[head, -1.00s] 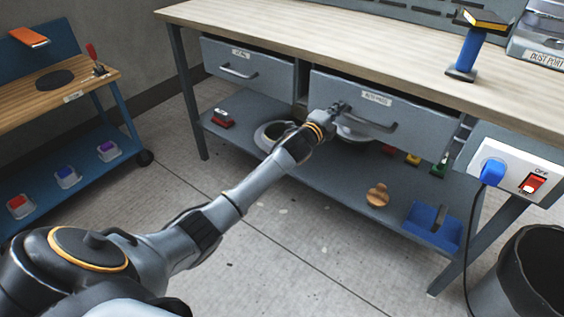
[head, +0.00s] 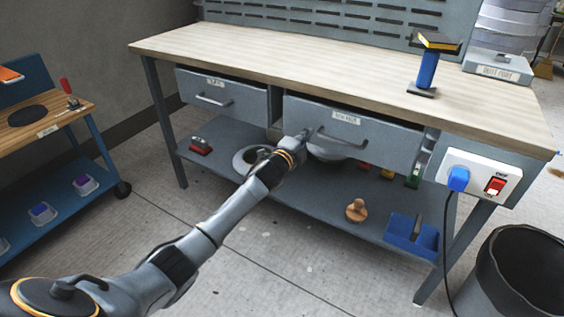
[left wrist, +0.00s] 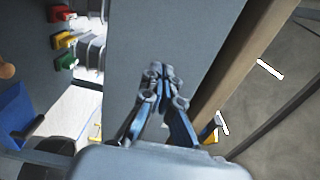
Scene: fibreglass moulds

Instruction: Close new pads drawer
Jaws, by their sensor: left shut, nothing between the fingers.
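The new pads drawer (head: 375,157) is the wide grey drawer under the right part of the workbench, with a white label and a dark bar handle. A dark gap shows above its front, so it stands somewhat open. My left gripper (head: 304,136) is at the left part of the drawer front, left of the handle. In the left wrist view the gripper (left wrist: 162,84) has its fingers together and empty, pointing at the grey drawer front (left wrist: 135,45). It is at or very near the panel; contact is unclear. My right gripper is not in view.
A second grey drawer (head: 245,100) sits to the left, with a dark gap above it. The wooden worktop (head: 290,72) overhangs both. The lower shelf (head: 315,195) holds several items. A switch box (head: 480,176) is at the right, above a black bin (head: 520,270).

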